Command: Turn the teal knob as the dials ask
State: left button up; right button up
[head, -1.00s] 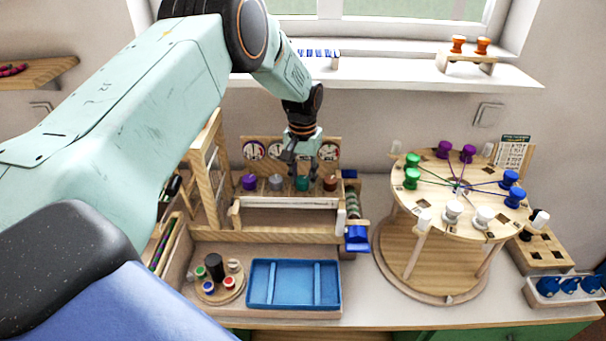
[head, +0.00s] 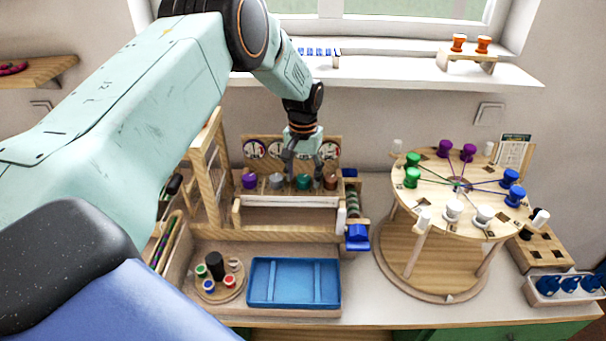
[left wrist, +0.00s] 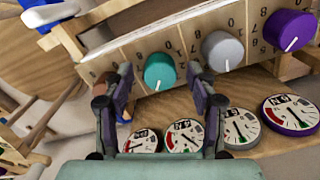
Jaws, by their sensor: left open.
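The teal knob (head: 303,182) is third from the left in a row of knobs on the wooden board. In the left wrist view the teal knob (left wrist: 160,71) has a white pointer line and printed numbers beside it. My left gripper (head: 304,181) is over the knob row, open; in the left wrist view its fingers (left wrist: 162,78) stand either side of the teal knob, apart from it. Round dials (head: 254,150) with coloured sectors stand behind the knobs; they also show in the left wrist view (left wrist: 184,136), with readings too small to tell surely.
A purple knob (head: 249,181) and grey knob (head: 276,181) stand left of the teal one, a brown knob (head: 330,182) right. A wooden frame (head: 207,180) stands left. A round peg table (head: 425,200) stands right. A blue tray (head: 262,297) lies in front.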

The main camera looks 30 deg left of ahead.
aim_at(303, 178)
pick_arm(q)
notch_tip(303, 178, up, 12)
dwell(0.5)
dwell(0.5)
